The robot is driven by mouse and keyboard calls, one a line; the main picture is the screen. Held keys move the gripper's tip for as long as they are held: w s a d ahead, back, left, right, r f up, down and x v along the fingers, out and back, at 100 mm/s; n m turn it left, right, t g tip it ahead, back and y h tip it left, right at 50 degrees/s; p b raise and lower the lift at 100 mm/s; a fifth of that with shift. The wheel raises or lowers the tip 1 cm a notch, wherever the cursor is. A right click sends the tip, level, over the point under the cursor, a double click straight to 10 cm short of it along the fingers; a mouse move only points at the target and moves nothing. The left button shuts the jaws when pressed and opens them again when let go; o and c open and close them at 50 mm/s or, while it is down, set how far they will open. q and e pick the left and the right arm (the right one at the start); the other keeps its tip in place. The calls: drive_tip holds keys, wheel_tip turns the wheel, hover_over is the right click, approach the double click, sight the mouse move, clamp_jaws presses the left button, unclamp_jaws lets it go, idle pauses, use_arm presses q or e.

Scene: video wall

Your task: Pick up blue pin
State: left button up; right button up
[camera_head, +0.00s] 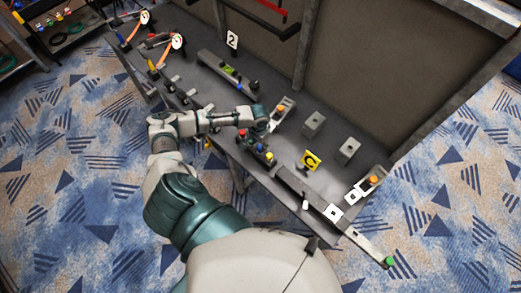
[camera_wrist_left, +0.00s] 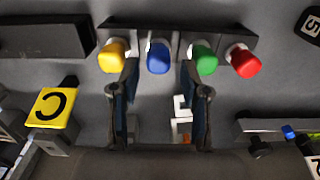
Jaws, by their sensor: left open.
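The blue pin (camera_wrist_left: 158,57) stands in a dark rack (camera_wrist_left: 222,38) in the left wrist view, between a yellow pin (camera_wrist_left: 112,56) on its left and a green pin (camera_wrist_left: 204,61) on its right. A red pin (camera_wrist_left: 242,61) is at the right end. My left gripper (camera_wrist_left: 158,72) is open and empty. Its fingers point at the row, with the blue pin lined up in the gap between the tips. I cannot tell how far the tips are from it. In the head view my left gripper (camera_head: 258,132) is over the bench beside the rack and partly hides the pins.
A yellow block marked C (camera_wrist_left: 52,105) stands at the left in the wrist view. The grey bench (camera_head: 215,92) also carries grey blocks (camera_head: 313,124), a number 2 card (camera_head: 232,39) and gauges. A tall panel (camera_head: 385,70) rises behind it.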

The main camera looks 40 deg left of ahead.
sight(260, 147)
use_arm(q)
wheel_tip(260, 147, down, 5)
drive_tip(key=shift+w+f, duration=0.15)
clamp_jaws()
wheel_tip(260, 147, up, 10)
drive_tip(key=shift+r, duration=0.1)
idle(0.6)
drive_tip(key=shift+r+p, duration=0.1)
drive_tip(key=shift+p, duration=0.65)
